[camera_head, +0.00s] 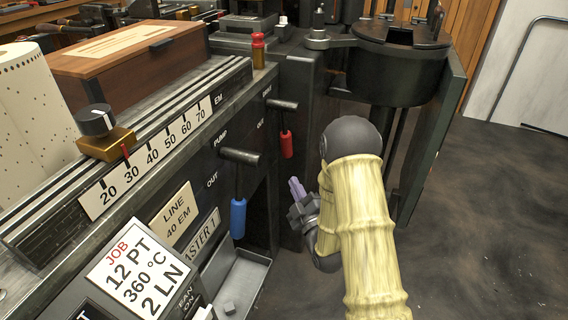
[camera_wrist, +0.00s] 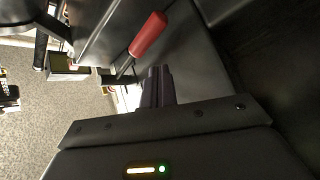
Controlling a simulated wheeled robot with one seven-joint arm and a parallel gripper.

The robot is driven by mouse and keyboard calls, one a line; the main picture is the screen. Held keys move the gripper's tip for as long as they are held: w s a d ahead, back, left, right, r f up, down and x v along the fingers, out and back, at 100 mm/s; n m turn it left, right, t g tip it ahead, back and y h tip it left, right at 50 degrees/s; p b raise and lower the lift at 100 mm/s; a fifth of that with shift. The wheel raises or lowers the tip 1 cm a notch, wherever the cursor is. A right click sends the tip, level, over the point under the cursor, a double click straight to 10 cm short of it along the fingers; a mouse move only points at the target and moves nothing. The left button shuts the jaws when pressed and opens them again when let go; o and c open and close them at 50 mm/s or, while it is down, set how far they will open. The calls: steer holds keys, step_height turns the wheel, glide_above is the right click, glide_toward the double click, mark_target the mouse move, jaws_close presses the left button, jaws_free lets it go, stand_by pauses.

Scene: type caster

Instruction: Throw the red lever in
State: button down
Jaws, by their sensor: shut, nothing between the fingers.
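The red lever (camera_head: 286,144) hangs down from a dark horizontal shaft on the machine's front, below a label that is hard to read. In the wrist view its red handle (camera_wrist: 149,35) lies just beyond the fingertips, a little to the left of straight ahead. My gripper (camera_head: 296,187) is below and slightly right of the red handle in the head view, apart from it as far as I can see. In the wrist view my gripper (camera_wrist: 157,75) has its fingers together with nothing between them. The exact depth gap to the handle is hard to judge.
A blue-handled lever (camera_head: 238,217) hangs to the left, near the PUMP and OUT labels. A metal tray (camera_head: 243,284) juts out at the lower front. A dark round pot (camera_head: 398,70) and a dark panel (camera_head: 436,140) stand to the right. The floor (camera_head: 500,220) at the right is clear.

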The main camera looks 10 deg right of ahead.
steer(key=s+a+n+h, duration=0.1)
steer(key=s+a+n+h+b, duration=0.1)
steer(key=n, duration=0.1)
steer(key=s+a+n+h, duration=0.1)
steer(key=n, duration=0.1)
steer(key=shift+s+a, duration=0.15)
steer(key=shift+a, duration=0.2)
steer(key=shift+r, duration=0.1)
steer(key=d+b+x, duration=0.2)
steer(key=b+x, duration=0.1)
steer(key=x, duration=0.9)
steer(key=shift+w+d+b, duration=0.35)
steer(key=shift+w+b, duration=0.05)
steer(key=shift+w, duration=0.2)
